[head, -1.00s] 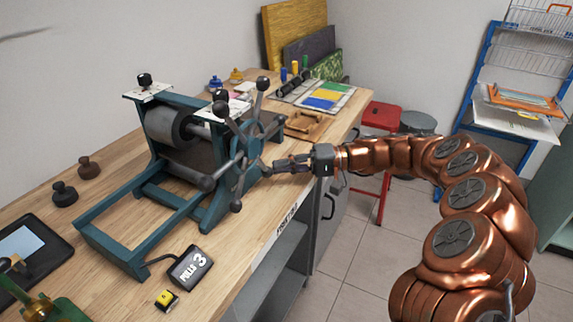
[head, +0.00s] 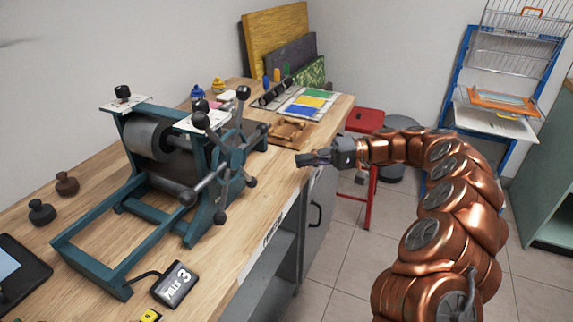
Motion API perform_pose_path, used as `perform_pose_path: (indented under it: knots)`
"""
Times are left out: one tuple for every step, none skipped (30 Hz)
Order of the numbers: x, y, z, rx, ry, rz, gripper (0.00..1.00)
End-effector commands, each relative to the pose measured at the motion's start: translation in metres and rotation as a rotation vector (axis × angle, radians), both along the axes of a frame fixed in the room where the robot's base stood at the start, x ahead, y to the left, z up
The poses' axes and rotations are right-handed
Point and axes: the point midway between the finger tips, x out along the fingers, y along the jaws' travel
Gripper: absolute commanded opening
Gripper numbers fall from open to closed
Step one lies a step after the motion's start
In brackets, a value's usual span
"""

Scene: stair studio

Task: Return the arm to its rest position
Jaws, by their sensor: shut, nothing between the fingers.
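My gripper (head: 303,159) is at the end of my copper arm, near the front edge of the wooden bench (head: 247,222). It is shut and empty, pointing left toward the press. A gap shows between its fingertips and the star-shaped hand wheel (head: 223,160) of the teal printing press (head: 190,228). My arm is bent in an arc on the right, over the floor. The rest position itself is not marked in view.
A counter box reading "PULLS 3" (head: 175,285) lies before the press. A wooden frame (head: 289,133) and coloured sheets (head: 308,102) lie behind. A red stool (head: 364,121), grey bin (head: 402,127) and blue drying rack (head: 452,100) stand beyond my arm. Floor (head: 335,248) is clear in front.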

Motion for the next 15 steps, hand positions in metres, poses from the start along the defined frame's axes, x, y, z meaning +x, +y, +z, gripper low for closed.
perform_pose_path:
  knots:
    - [0.003,-0.007,-0.001,-0.003,-0.001,-0.004,0.00]
    - [0.003,-0.011,0.000,-0.002,-0.001,-0.004,0.00]
    - [0.004,-0.015,0.001,-0.002,-0.003,-0.004,0.00]
    - [0.005,-0.018,0.002,-0.001,-0.003,-0.003,0.00]
    - [0.005,-0.020,0.002,0.000,-0.003,-0.002,0.00]
    - [0.005,-0.023,0.003,0.000,-0.003,-0.002,0.00]
    - [0.005,-0.026,0.003,0.000,-0.002,-0.003,0.00]
    - [0.006,-0.027,0.003,0.000,-0.002,-0.003,0.00]
    - [0.006,-0.029,0.004,0.000,-0.001,-0.003,0.00]
    - [0.006,-0.030,0.004,0.000,-0.001,-0.003,0.00]
    - [0.006,-0.030,0.004,0.000,-0.001,-0.003,0.00]
    - [0.006,-0.031,0.004,0.000,-0.001,-0.003,0.00]
    - [0.006,-0.031,0.004,0.000,-0.001,-0.003,0.00]
    - [0.006,-0.031,0.004,0.000,-0.001,-0.003,0.00]
    - [0.006,-0.031,0.004,0.000,-0.001,-0.003,0.00]
